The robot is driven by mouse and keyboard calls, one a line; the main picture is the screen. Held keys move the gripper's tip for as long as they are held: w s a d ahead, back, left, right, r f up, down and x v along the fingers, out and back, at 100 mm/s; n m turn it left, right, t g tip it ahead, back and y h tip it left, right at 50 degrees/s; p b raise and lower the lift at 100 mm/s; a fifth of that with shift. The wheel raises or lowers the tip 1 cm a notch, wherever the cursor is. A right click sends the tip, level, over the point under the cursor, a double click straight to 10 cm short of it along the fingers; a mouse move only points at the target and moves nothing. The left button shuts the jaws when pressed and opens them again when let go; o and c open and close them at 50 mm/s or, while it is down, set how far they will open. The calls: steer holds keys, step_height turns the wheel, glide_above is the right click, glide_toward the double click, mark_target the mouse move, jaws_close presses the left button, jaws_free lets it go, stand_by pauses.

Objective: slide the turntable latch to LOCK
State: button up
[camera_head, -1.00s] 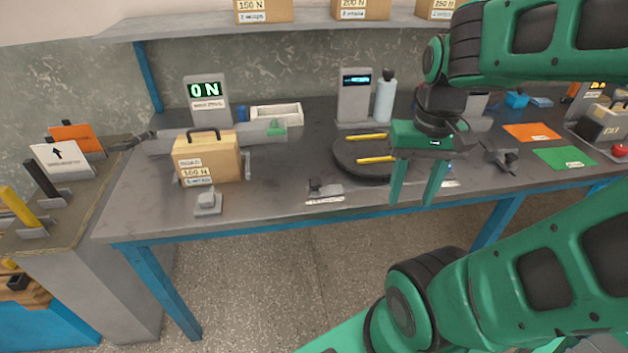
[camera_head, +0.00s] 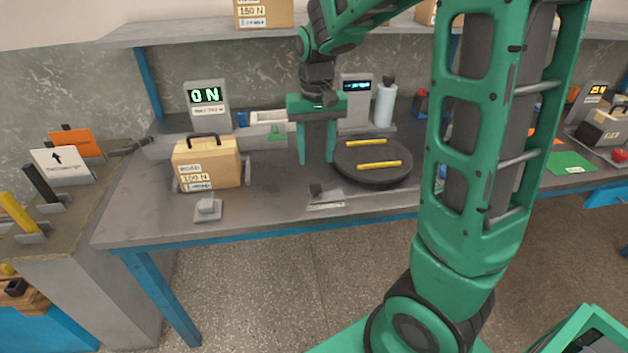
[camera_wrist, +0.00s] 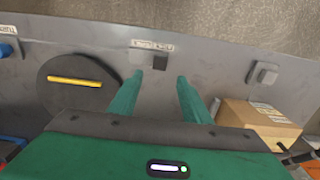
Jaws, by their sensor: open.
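The turntable (camera_head: 372,165) is a dark round disc with two yellow bars on it; part of it shows in the wrist view (camera_wrist: 60,98). The latch is a small grey slide with a dark knob (camera_head: 316,190) in front of and left of the turntable, near the table's front edge. The knob (camera_wrist: 160,62) is at the left end of its grey plate in the head view. A white label beside it is too small to read. My gripper (camera_head: 316,161) is open and empty, pointing down above the table behind the latch. In the wrist view, the knob lies beyond and between the fingertips (camera_wrist: 159,79).
A cardboard box (camera_head: 208,163) marked 100 N stands left of the latch, with a small grey block (camera_head: 207,207) in front. A display (camera_head: 356,100) and a bottle (camera_head: 384,102) stand behind the turntable. The table between box and latch is clear.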

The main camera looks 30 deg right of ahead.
mark_target(315, 187)
step_height(315, 187, down, 9)
steer(key=shift+f, duration=0.15)
stand_by(0.4)
jaws_close()
